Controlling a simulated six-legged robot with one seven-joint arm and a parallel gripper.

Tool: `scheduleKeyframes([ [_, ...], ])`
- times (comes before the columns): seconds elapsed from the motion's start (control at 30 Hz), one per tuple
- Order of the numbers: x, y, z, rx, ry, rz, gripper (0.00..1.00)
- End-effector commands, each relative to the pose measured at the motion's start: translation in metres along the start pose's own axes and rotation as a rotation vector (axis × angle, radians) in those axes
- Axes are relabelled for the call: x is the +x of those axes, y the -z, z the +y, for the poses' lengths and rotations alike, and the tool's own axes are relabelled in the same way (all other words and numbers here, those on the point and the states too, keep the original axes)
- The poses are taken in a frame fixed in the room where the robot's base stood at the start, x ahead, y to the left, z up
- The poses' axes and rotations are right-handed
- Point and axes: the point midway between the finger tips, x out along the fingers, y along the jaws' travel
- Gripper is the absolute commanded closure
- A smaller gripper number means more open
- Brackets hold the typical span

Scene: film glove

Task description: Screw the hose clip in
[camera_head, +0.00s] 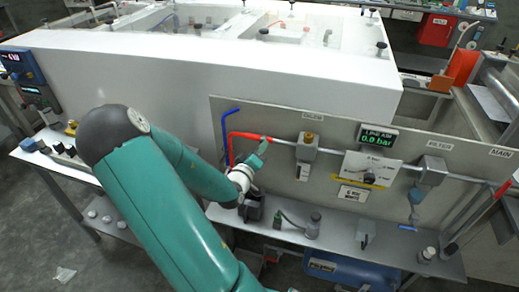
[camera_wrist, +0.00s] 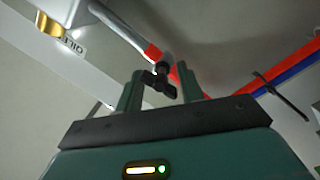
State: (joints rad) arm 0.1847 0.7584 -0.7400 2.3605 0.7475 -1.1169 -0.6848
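The hose clip (camera_wrist: 159,82) shows in the wrist view as a small dark piece with a winged screw, where the red hose (camera_wrist: 153,53) meets a grey metal pipe (camera_wrist: 118,27). My gripper (camera_wrist: 160,73) is open, with one finger on each side of the clip and visible gaps between. In the head view my gripper (camera_head: 262,147) is at the panel, just below the red hose (camera_head: 240,134) where it joins the pipe. The clip cannot be made out there.
A blue hose (camera_head: 224,135) runs beside the red one. Along the pipe are an oiler (camera_head: 307,146), a gauge reading 0.0 bar (camera_head: 377,138) and a filter (camera_head: 431,170). Below is a shelf (camera_head: 335,237) with small parts and a dark block (camera_head: 251,208).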

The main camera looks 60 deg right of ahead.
Motion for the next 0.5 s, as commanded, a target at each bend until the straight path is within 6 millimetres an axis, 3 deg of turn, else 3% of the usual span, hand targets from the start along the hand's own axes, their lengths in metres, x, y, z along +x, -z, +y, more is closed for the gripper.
scheduleKeyframes([
  [0.1,-0.0006,0.0,0.0001,0.0,0.0,0.0,0.66],
  [0.27,-0.0008,0.0,0.0,0.0,0.0,0.0,0.98],
  [0.5,0.0001,0.0,0.0001,0.029,0.003,-0.002,1.0],
])
